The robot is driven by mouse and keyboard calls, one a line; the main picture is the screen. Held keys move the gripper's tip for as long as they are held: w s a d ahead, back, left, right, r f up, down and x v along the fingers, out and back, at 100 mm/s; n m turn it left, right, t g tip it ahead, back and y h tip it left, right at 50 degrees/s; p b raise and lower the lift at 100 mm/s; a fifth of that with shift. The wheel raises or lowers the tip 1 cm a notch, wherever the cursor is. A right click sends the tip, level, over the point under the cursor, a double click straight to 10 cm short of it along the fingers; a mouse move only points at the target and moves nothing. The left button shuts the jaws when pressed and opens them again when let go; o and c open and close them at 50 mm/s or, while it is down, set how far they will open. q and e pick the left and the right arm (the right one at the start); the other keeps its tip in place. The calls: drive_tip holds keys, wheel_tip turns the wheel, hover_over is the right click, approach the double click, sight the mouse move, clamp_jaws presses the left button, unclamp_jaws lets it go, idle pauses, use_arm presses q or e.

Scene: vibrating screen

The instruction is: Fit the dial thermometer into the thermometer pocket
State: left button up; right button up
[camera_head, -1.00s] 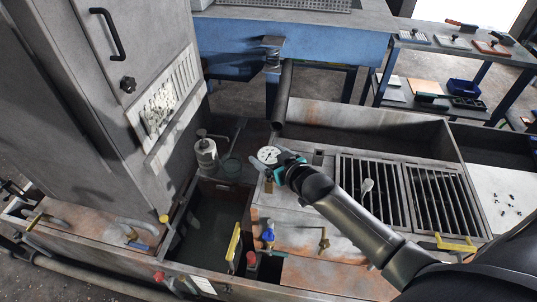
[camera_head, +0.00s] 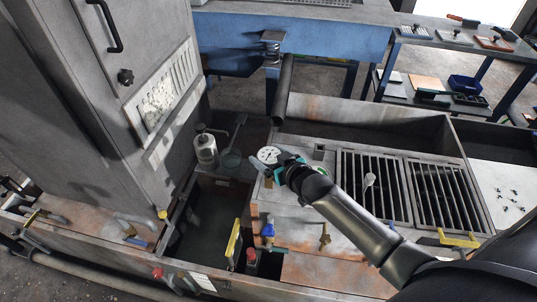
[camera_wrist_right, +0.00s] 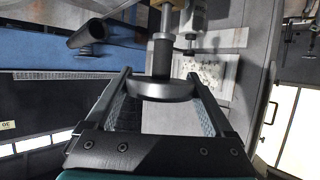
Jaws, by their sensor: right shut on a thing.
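The dial thermometer (camera_head: 268,155) shows its round white face at the end of my right arm in the head view. My right gripper (camera_head: 281,163) is shut on it, above the near metal deck left of the slotted grates. In the right wrist view the thermometer (camera_wrist_right: 162,88) is a grey disc seen edge-on between the two fingers (camera_wrist_right: 163,100), with its stem pointing up the picture, away from the gripper. I cannot make out the thermometer pocket for certain; the gripper and arm hide part of the deck. My left gripper is not in view.
A grey cabinet (camera_head: 95,120) stands at the left. A white canister (camera_head: 206,150) is left of the gripper. Slotted grates (camera_head: 372,185) lie to the right, a yellow handle (camera_head: 233,239) and blue valve (camera_head: 268,230) in front. A blue frame (camera_head: 300,47) stands behind.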

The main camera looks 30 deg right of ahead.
drive_tip(key=o, duration=1.1)
drive_tip(key=shift+o, duration=0.2)
drive_tip(key=shift+s, duration=0.15)
drive_tip(key=p+v, duration=0.3)
drive_tip(key=v, duration=1.2)
drive_tip(key=shift+p, duration=0.3)
drive_tip(key=shift+f, duration=0.1)
